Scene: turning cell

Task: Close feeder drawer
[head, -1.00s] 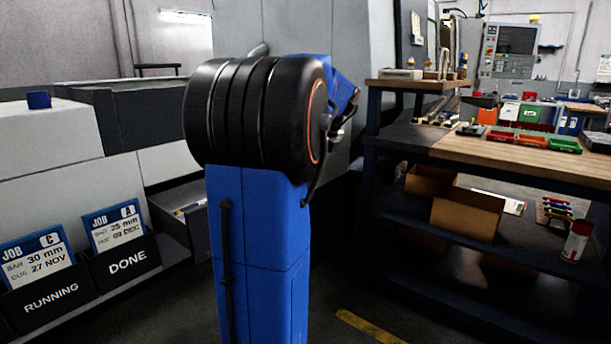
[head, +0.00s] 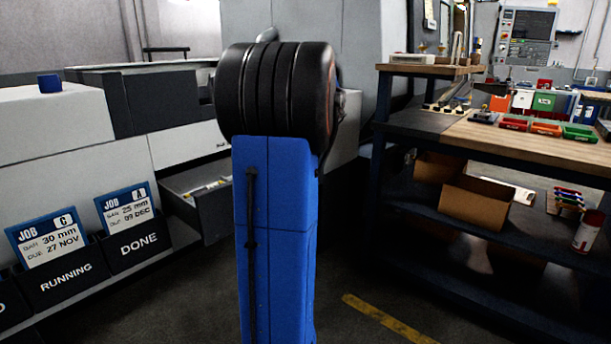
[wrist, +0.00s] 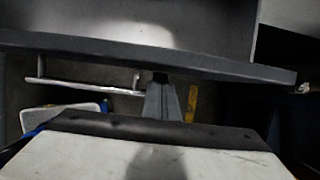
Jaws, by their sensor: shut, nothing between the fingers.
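The feeder drawer (head: 208,200) stands open, sticking out of the grey machine left of my arm in the head view. Small light-coloured items lie inside it. In the wrist view the drawer's dark front (wrist: 190,62) crosses the upper part, and its silver bar handle (wrist: 85,87) sticks out from the front at left. My gripper (wrist: 163,82) is shut and empty, with its fingertips close to the drawer front, right of the handle. I cannot tell whether they touch. In the head view my blue arm hides the gripper and part of the drawer.
Black pockets marked DONE (head: 135,243) and RUNNING (head: 66,280) hold job cards left of the drawer. A workbench (head: 530,137) with bins and a lower shelf with boxes (head: 478,203) stands at right. Bare floor with a yellow stripe (head: 388,318) lies between.

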